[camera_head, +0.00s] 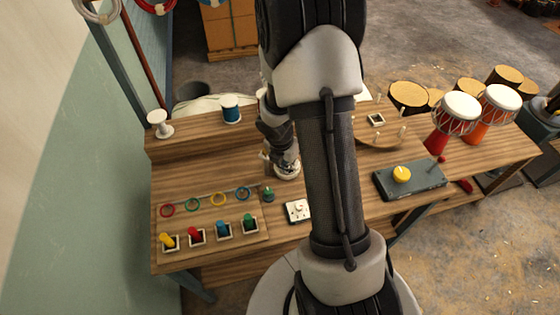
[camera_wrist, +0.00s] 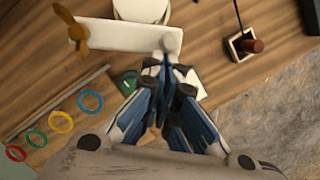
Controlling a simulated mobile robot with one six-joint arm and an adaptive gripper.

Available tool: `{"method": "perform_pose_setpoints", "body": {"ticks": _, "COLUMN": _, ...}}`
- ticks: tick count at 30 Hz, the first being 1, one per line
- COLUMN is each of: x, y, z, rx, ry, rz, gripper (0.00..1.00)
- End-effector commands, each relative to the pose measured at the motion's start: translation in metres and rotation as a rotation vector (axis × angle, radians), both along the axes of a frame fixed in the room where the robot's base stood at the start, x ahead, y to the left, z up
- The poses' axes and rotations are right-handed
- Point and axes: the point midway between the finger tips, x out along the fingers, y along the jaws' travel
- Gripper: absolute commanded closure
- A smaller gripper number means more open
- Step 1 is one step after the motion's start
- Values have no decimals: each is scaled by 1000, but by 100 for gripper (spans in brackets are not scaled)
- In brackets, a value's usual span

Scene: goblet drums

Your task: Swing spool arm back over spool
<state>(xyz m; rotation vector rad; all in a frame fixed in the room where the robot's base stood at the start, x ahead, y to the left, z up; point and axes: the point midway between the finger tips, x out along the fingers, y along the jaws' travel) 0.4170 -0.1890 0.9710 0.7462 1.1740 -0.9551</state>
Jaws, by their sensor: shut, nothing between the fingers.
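In the wrist view a white round piece, seemingly the spool (camera_wrist: 145,10), is cut off by the top edge. A flat white bar (camera_wrist: 120,36) lies just below it in the picture, and a brass-coloured wing-shaped piece (camera_wrist: 76,30) sits at its left end. I cannot tell for sure which part is the spool arm. My gripper (camera_wrist: 166,50) is shut and empty, its fingertips at the right end of the bar. I cannot tell whether they touch it. In the head view my gripper (camera_head: 286,170) is low over the bench, and my arm hides the area behind it.
A white spool (camera_head: 158,124) and a blue spool (camera_head: 231,109) stand on the rear shelf. Coloured rings (camera_head: 218,199) and pegs in sockets (camera_head: 222,229) are at front left. A white switch box (camera_head: 298,210) and a grey box with a yellow knob (camera_head: 402,174) flank my arm.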

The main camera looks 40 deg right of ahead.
Motion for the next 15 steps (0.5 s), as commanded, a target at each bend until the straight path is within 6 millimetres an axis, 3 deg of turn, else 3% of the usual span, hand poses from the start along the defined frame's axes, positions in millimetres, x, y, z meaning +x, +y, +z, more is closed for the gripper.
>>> {"method": "perform_pose_setpoints", "body": {"ticks": 15, "x": 17, "y": -44, "z": 5, "rx": 2, "ry": 1, "rz": 460, "gripper": 100}}
